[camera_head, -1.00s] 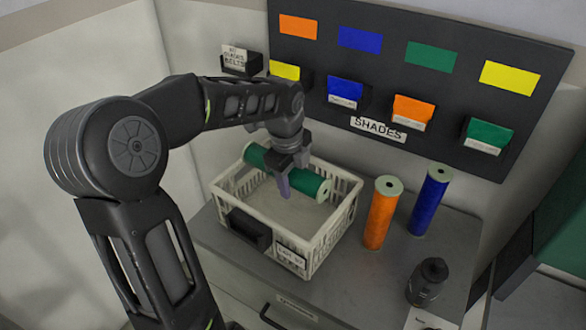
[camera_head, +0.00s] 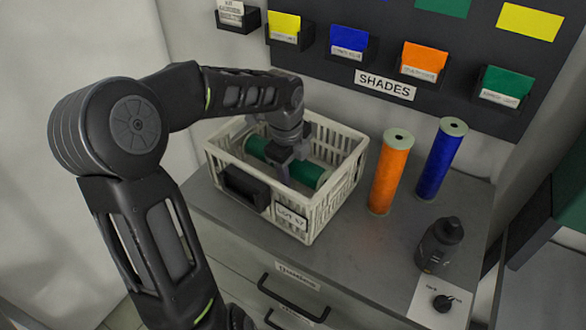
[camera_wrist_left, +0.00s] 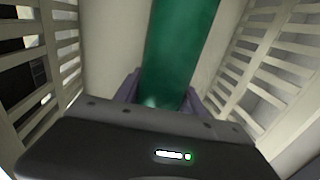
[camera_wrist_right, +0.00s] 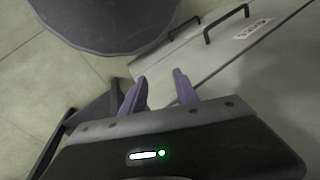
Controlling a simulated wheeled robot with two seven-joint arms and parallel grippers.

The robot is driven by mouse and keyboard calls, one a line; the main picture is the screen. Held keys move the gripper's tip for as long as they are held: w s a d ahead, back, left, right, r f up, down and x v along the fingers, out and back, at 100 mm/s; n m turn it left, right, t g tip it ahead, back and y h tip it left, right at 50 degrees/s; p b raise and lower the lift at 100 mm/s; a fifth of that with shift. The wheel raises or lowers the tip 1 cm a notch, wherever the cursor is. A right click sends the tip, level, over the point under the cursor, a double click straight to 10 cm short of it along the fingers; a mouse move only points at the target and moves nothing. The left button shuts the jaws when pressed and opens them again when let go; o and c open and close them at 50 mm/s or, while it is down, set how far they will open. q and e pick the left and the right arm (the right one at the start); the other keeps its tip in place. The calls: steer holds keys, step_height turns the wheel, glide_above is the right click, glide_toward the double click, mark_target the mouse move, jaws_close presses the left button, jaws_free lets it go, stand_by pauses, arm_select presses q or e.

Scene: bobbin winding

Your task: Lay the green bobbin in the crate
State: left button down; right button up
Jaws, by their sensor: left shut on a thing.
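The green bobbin (camera_head: 308,174) lies on its side inside the white slatted crate (camera_head: 328,205), below the rim. My left gripper (camera_head: 284,172) reaches down into the crate and is shut on the bobbin near its middle. The left wrist view shows the green bobbin (camera_wrist_left: 178,50) between the purple fingers (camera_wrist_left: 162,95), with crate walls on both sides. Whether the bobbin touches the crate floor is hard to tell. My right gripper (camera_wrist_right: 160,90) shows only in its own wrist view, with its fingers apart and nothing between them, above the floor by a drawer front.
An orange bobbin (camera_head: 390,172) and a blue bobbin (camera_head: 440,160) stand upright right of the crate. A shade board (camera_head: 390,92) with card holders is behind.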

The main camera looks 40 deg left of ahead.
arm_select(q)
steer(key=c, duration=0.6)
jaws_free()
steer(key=shift+f, duration=0.1)
step_height(320, 180, up, 9)
steer(key=p, duration=0.8)
step_height(320, 180, up, 3)
steer(key=shift+f+p, duration=0.1)
steer(key=shift+p, duration=0.55)
steer(key=shift+r, duration=0.25)
step_height(320, 180, up, 8)
